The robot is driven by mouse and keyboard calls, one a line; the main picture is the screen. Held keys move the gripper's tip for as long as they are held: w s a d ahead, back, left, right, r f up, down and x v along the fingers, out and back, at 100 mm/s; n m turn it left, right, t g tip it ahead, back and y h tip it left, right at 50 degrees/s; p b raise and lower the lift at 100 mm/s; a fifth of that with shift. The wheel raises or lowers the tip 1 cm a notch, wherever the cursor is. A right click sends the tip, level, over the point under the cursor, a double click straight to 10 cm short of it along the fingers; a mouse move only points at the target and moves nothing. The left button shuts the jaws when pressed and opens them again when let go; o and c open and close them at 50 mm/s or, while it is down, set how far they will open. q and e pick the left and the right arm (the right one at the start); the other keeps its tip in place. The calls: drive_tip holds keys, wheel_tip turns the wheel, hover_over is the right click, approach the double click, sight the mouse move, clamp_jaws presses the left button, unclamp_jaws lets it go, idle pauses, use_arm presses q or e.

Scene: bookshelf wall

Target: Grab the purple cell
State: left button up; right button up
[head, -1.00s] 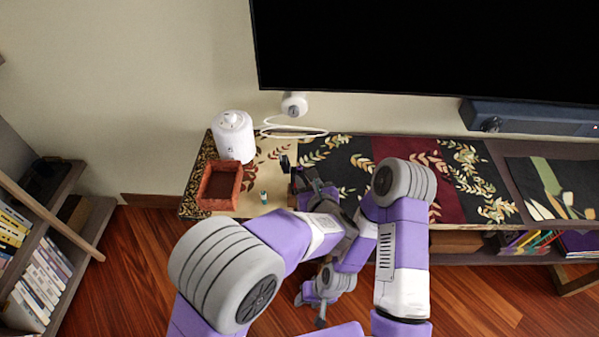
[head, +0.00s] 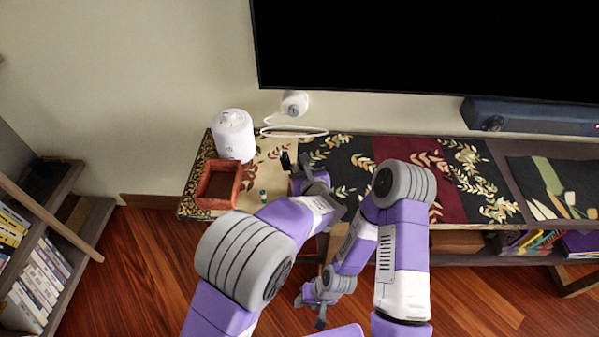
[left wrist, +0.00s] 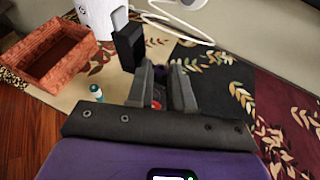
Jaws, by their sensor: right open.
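My left gripper (head: 295,162) is over the left part of the long table. In the left wrist view, its two grey fingers (left wrist: 162,88) stand apart with a gap between them. My right gripper (head: 310,311) hangs open low in front of the table.
A reddish-brown open box (head: 205,202) and a white canister (head: 233,136) stand at the table's left end. A white device (head: 295,103) with a cable is at the wall. A dark upright block (left wrist: 130,47) shows by the left finger. A television (head: 430,45) hangs above.

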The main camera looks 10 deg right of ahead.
use_arm(q)
drive_tip(key=shift+s+f, duration=0.1)
drive_tip(key=shift+f, duration=0.2)
clamp_jaws()
